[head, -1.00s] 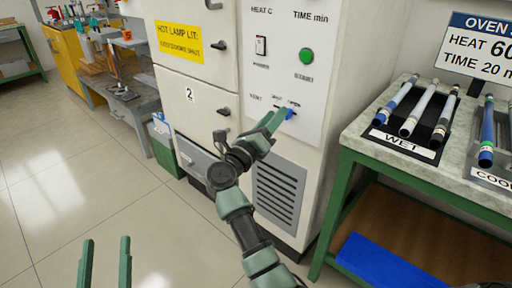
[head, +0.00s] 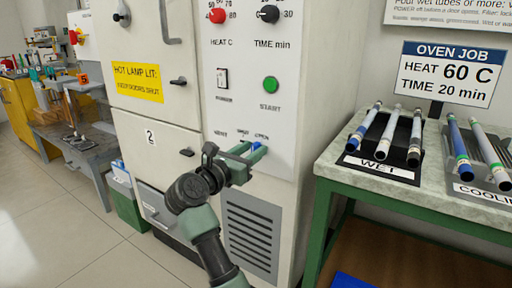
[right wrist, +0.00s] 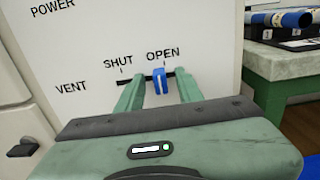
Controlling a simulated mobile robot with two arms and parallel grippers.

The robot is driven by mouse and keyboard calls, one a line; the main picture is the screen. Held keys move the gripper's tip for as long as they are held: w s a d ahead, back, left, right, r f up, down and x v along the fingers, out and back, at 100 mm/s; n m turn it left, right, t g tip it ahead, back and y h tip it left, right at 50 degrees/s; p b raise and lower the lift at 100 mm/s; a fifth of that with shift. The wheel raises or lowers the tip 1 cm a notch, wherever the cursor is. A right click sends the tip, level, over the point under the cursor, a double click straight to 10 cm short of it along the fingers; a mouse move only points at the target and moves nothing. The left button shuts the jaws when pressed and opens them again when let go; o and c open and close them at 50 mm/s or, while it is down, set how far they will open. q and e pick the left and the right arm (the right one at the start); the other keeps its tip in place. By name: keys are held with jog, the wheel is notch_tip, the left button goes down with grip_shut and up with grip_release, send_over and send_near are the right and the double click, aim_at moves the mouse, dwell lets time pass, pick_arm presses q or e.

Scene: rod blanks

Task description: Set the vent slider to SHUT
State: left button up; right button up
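The vent slider is a blue knob (right wrist: 160,84) in a dark horizontal slot on the oven's white panel. In the right wrist view it stands under the word OPEN, with SHUT marked to its left. My right gripper (right wrist: 158,92) is open, with one green finger on each side of the knob and a visible gap on both sides. In the head view the right gripper (head: 246,158) is at the slot, and the blue knob (head: 256,146) shows only partly beside the fingers. My left gripper is not in view.
Above the slot are the POWER switch (head: 222,78), the green START button (head: 271,84), and the red HEAT (head: 217,15) and black TIME (head: 268,13) dials. A table (head: 331,158) with racks of rods stands to the right. A vent grille (head: 250,238) is below.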

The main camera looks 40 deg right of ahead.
grip_shut()
dwell(1.5)
